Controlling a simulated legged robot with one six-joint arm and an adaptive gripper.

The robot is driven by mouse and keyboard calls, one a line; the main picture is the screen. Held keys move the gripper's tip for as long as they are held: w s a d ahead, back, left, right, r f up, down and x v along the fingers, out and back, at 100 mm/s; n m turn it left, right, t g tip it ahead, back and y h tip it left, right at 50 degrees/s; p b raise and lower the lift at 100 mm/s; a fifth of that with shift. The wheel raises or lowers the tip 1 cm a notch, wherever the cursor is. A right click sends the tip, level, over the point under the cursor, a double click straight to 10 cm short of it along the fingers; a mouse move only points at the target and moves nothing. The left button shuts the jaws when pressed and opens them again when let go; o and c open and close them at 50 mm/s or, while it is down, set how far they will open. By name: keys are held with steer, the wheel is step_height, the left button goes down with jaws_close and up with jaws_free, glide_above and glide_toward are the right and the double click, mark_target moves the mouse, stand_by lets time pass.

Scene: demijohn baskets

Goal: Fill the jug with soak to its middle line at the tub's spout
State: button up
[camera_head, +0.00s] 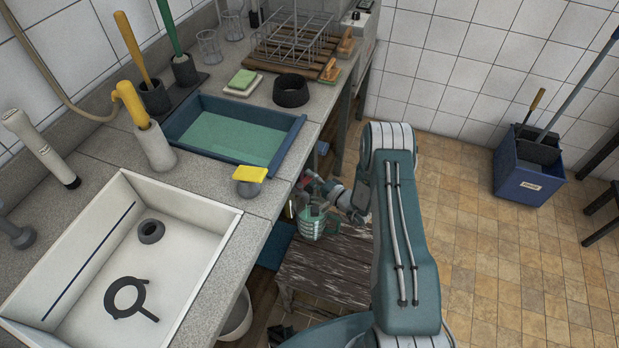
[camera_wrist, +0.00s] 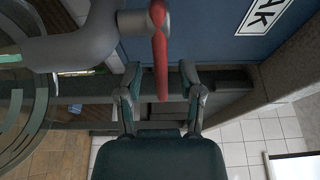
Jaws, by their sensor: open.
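The blue tub (camera_head: 293,140) holds green liquid and stands on the counter; its wall with a label ending in "AK" shows in the wrist view (camera_wrist: 205,40). A grey spout (camera_wrist: 75,45) comes out of it, with a red lever (camera_wrist: 159,35). My gripper (camera_wrist: 160,78) is open, its fingers on either side of the lever; I cannot tell whether they touch it. In the head view my gripper (camera_head: 322,188) is by the counter's front edge. The ringed jug (camera_head: 311,224) is below it, looking greenish; its level is unclear. Its clear side shows in the wrist view (camera_wrist: 15,105).
A worn wooden stool (camera_head: 325,263) is under the jug. A white sink (camera_head: 190,240) with dark loose parts is at the left. A yellow-topped grey item (camera_head: 248,187) sits at the counter edge. A blue mop bucket (camera_head: 526,180) stands on open tiled floor at the right.

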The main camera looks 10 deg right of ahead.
steer(key=shift+w+a, duration=0.15)
steer(key=shift+w, duration=0.05)
jaws_close()
